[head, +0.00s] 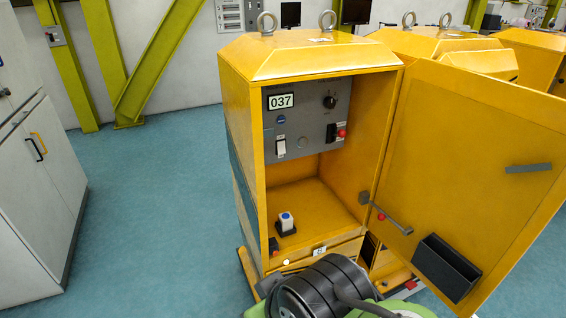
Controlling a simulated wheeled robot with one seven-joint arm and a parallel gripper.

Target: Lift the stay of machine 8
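A yellow machine cabinet (245,150) stands in the middle with its door (470,150) swung open to the right. A thin grey stay rod (395,222) with a red knob (381,217) lies low between the cabinet's right edge and the door. It slopes down to the right. A small white label (320,251) is on the front sill, too small to read surely. My arm shows at the bottom middle, in front of the cabinet; my gripper is not in view.
Inside the cabinet are a grey panel (310,110) reading 037 and a blue-topped button (287,221). The door carries a dark tray (447,267) and a grey bar (528,168). More yellow machines (430,42) stand behind. Open blue floor (150,200) lies to the left, beside white cupboards (35,180).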

